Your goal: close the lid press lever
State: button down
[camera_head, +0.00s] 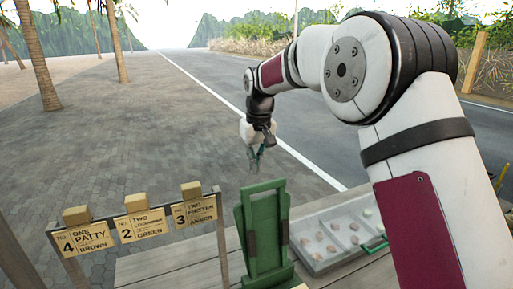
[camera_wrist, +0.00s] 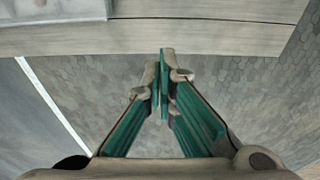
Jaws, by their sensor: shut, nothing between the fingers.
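A green press (camera_head: 265,232) stands at the front edge of the wooden table in the head view, with its tall panel upright and dark grey pads at its sides. I cannot tell which part of it is the lever. My gripper (camera_head: 256,166) hangs beyond and above the top of the press, slightly left of its middle, apart from it. In the wrist view my gripper (camera_wrist: 165,75) has its green-padded fingers together, with nothing between them. The press is not clearly visible in the wrist view.
A grey compartment tray (camera_head: 338,232) with several small pieces lies right of the press. A sign rack (camera_head: 139,228) with numbered cards stands to the left. The wooden table (camera_head: 165,268) has bare planks; its edge (camera_wrist: 150,38) crosses the wrist view. Paving lies beyond.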

jog(key=shift+s+d+f+p, duration=0.1)
jog(key=shift+s+d+p, duration=0.2)
jog(key=shift+s, duration=0.3)
jog(key=shift+s+d+f+p, duration=0.15)
jog(key=shift+s+p, duration=0.2)
jog(key=shift+s, duration=0.25)
jog(key=shift+s+d+r+p, duration=0.1)
jog(key=shift+s+d+p, duration=0.2)
jog(key=shift+s, duration=0.3)
jog(key=shift+s, duration=0.1)
